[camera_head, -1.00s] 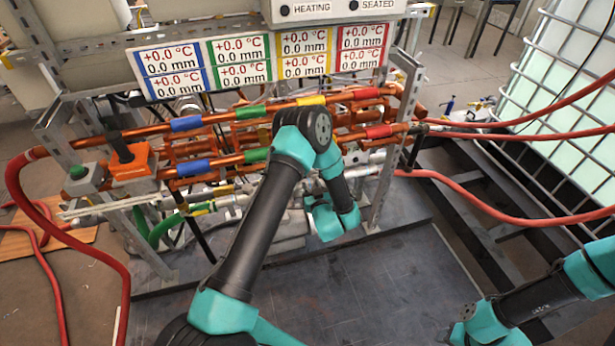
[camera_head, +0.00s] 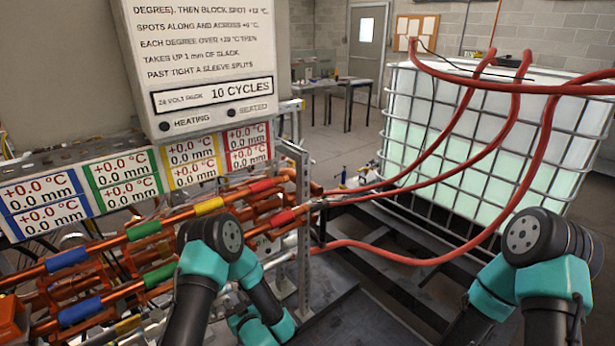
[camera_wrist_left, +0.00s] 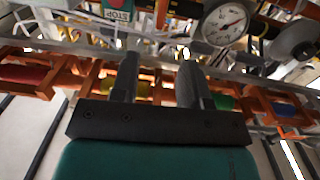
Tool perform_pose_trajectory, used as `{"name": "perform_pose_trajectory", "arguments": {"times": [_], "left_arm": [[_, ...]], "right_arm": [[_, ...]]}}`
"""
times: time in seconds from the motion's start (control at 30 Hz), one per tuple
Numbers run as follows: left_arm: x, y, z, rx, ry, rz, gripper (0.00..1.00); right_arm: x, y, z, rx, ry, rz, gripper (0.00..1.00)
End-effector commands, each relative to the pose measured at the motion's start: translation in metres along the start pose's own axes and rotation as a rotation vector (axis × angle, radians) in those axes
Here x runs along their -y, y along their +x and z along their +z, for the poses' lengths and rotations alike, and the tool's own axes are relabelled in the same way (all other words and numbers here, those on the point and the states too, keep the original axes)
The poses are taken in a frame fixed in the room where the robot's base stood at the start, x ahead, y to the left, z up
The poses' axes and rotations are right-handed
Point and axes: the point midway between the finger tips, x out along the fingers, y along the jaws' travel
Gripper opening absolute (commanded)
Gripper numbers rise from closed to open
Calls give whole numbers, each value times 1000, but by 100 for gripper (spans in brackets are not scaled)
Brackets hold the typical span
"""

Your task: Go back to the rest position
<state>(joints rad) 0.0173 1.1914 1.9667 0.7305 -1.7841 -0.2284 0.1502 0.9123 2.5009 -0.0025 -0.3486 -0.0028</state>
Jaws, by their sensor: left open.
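My left gripper shows best in the left wrist view (camera_wrist_left: 158,78). Its two dark fingers stand apart with nothing between them. Copper pipes with coloured sleeves and a round gauge (camera_wrist_left: 226,22) lie beyond the fingers in that view. In the head view my left arm is bent in front of the pipe rack (camera_head: 130,255), and its teal wrist part (camera_head: 250,328) hangs low at the bottom edge; the fingers cannot be made out there. My right arm is bent at the lower right of the head view, and its gripper is out of the frame.
A sign box (camera_head: 200,60) stands above coloured readout plates (camera_head: 125,178). A caged white tank (camera_head: 480,150) is at the right. Red hoses (camera_head: 400,258) run from the rack towards it, passing near my right arm. A metal post (camera_head: 303,230) stands beside my left arm.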

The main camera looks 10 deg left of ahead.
Motion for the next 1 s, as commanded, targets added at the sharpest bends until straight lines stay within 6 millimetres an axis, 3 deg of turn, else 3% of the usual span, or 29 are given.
{"name": "perform_pose_trajectory", "arguments": {"times": [0.17, 0.37, 0.57, 0.7, 1.0], "left_arm": [[1, -2, 18, 172, -17, 110, 42], [3, -27, 49, 484, -20, 292, 42], [16, -73, 73, 813, 9, 456, 42], [34, -116, 82, 1047, 55, 555, 42], [88, -204, 77, 1474, 195, 706, 42]], "right_arm": [[0, 0, 0, 0, 0, 0, 43], [0, 0, 0, 0, 0, 0, 43], [0, 0, 0, 0, 0, 0, 43], [0, 0, 0, 0, 0, 0, 43], [0, 0, 0, 0, 0, 0, 43]]}}
